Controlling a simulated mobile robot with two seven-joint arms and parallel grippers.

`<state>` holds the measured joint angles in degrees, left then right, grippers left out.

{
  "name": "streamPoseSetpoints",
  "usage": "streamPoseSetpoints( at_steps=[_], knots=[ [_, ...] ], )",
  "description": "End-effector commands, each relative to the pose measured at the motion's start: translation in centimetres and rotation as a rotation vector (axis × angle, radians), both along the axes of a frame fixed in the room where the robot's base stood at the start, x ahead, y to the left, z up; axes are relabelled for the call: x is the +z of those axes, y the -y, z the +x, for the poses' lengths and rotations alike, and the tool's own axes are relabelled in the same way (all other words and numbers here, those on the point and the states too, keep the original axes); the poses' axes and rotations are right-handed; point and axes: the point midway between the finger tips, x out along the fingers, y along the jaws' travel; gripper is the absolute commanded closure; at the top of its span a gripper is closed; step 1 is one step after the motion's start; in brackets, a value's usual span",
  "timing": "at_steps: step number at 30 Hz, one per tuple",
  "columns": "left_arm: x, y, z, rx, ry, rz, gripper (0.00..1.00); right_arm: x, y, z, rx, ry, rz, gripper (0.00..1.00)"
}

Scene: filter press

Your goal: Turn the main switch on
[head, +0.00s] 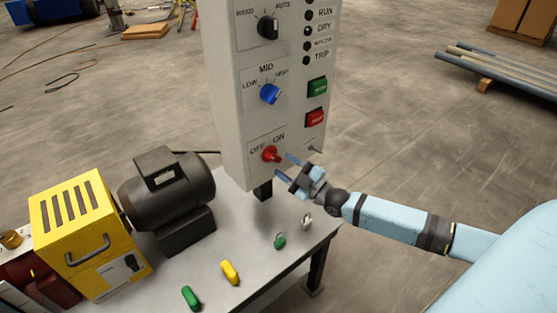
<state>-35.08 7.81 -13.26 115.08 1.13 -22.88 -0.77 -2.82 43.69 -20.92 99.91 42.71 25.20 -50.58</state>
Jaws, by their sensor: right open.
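The main switch is a red rotary knob (270,154) low on the front of the grey control panel (235,110). The labels OFF and ON stand above it, OFF to the left and ON to the right. The knob is too small to tell which label it points at. My right gripper (285,167) comes in from the right. Its two blue fingers are apart, just right of and below the knob, with nothing between them. I cannot tell whether a fingertip touches the panel. My left gripper is out of view.
Above the switch are a blue selector (270,94), a black selector (268,27), a green button (317,87) and a red button (315,117). A yellow machine (75,218) and dark motor (167,188) stand on the table (225,215) at left. Small coloured pieces lie near its front edge.

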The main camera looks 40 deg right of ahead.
Motion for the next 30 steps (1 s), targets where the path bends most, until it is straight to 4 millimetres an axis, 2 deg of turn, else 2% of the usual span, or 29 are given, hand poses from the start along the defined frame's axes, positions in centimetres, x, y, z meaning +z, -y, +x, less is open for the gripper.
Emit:
streamPoseSetpoints(
  at_steps=[1,6,17,19,23,24,30],
  knots=[
    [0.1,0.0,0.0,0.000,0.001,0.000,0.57,0.3,-0.3,0.8,0.000,0.002,0.000,0.55],
    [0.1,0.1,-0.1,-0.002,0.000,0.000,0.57,0.7,-0.9,2.2,0.000,0.000,0.001,0.55],
    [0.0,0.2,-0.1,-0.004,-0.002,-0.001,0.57,0.8,-1.0,2.7,0.000,-0.001,0.000,0.55],
    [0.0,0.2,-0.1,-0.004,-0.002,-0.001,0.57,0.8,-1.0,2.7,0.000,-0.001,0.000,0.67],
    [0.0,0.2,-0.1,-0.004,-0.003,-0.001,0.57,0.8,-1.0,2.7,0.000,-0.001,0.000,0.97],
    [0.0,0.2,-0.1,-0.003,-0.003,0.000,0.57,0.8,-1.0,2.7,0.001,-0.001,0.000,1.00],
    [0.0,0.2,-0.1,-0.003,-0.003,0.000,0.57,0.8,-1.1,2.7,0.001,-0.001,0.007,1.00]
  ],
)
